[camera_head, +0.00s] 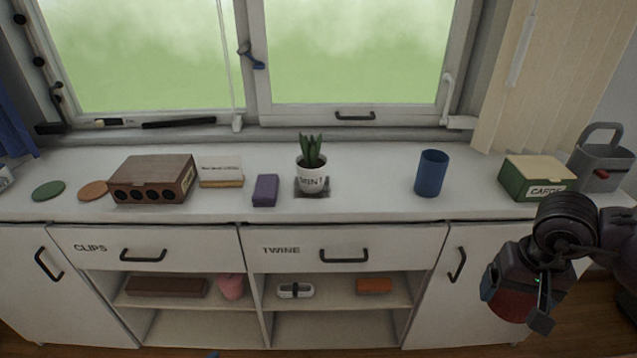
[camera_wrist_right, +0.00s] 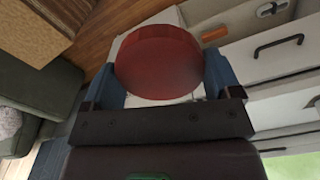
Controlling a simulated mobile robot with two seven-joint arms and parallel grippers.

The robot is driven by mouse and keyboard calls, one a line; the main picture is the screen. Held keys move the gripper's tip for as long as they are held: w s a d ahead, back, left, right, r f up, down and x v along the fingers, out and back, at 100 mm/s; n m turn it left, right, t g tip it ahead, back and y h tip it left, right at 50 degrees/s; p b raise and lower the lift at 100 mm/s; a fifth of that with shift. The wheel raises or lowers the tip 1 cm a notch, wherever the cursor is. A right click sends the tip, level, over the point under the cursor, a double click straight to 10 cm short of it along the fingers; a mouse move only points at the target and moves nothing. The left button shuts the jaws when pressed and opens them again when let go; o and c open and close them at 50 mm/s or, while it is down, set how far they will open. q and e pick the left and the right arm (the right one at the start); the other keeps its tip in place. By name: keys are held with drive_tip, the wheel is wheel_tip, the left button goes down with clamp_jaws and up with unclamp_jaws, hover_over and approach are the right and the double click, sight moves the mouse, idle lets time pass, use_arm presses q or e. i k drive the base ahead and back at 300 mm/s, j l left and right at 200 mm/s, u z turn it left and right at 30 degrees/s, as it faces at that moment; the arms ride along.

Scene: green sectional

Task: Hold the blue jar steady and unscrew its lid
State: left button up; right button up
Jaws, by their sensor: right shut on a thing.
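The blue jar (camera_head: 431,174) stands upright on the right half of the white counter. Its top shows a dark open rim with no lid on it. My right gripper (camera_head: 515,303) is at the lower right, in front of the cabinet and below the counter top, well apart from the jar. It is shut on a red round lid (camera_head: 509,304). In the right wrist view the red lid (camera_wrist_right: 158,62) sits between the two fingers of the right gripper (camera_wrist_right: 160,80). My left gripper is in neither view.
On the counter (camera_head: 375,195) are a brown box (camera_head: 152,181), a purple block (camera_head: 265,190), a potted plant (camera_head: 313,179), a green box (camera_head: 538,180) and a grey caddy (camera_head: 603,157). Green (camera_head: 48,191) and orange (camera_head: 93,190) discs lie left. Counter around the jar is clear.

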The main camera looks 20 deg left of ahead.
sight(433, 165)
drive_tip(key=i+u, duration=0.35)
drive_tip(key=i+j+u, duration=0.1)
drive_tip(key=u, duration=0.25)
drive_tip(key=i+l+u, duration=0.1)
drive_tip(key=i+u, duration=0.25)
drive_tip(key=k, duration=0.1)
